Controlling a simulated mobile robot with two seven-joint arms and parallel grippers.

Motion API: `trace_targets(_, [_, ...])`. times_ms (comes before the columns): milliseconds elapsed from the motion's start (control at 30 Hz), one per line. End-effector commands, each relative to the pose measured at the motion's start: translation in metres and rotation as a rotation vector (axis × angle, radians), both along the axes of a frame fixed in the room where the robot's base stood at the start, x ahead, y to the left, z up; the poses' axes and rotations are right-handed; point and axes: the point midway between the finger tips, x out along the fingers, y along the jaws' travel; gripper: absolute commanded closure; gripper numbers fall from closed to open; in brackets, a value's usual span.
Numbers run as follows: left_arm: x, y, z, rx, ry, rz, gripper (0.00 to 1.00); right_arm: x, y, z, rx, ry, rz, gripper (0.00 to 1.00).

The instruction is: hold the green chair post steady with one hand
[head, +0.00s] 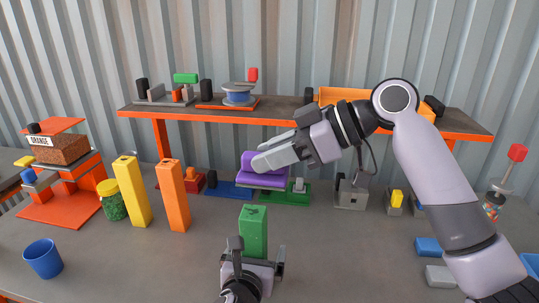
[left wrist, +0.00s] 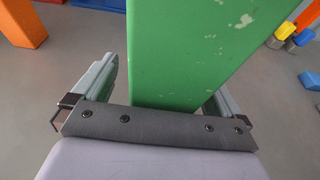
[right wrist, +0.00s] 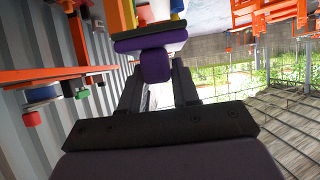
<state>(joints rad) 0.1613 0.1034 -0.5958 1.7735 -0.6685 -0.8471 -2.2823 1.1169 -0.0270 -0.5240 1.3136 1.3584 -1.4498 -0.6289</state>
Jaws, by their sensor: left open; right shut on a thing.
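The green chair post (head: 253,230) stands upright on the table at front centre. My left gripper (head: 258,257) is at the post's near side, open, with its fingers on either side. In the left wrist view the green post (left wrist: 185,50) rises between the spread fingers (left wrist: 165,90); whether they touch it is unclear. My right gripper (head: 268,158) is farther back, shut on a purple part (head: 258,178). In the right wrist view the purple part (right wrist: 155,66) sits between the fingertips (right wrist: 157,82). My right fingers hide some of it in the head view.
Yellow (head: 133,190) and orange (head: 172,195) posts stand left of the green one, beside a green jar (head: 112,205). A blue cup (head: 42,260) is at front left. An orange-edged shelf (head: 290,122) spans the back. Bare table lies between cup and green post.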

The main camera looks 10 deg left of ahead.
Motion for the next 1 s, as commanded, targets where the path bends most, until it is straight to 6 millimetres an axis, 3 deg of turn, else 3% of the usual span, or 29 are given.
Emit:
trace_targets(800, [0.000, 0.000, 0.000, 0.000, 0.000, 0.000, 0.00, 0.000, 0.000, -0.076, 0.000, 0.003, -0.001, 1.00])
trace_targets(1000, [0.000, 0.000, 0.000, 0.000, 0.000, 0.000, 0.00, 0.000, 0.019, -0.076, 0.000, 0.000, 0.001, 1.00])
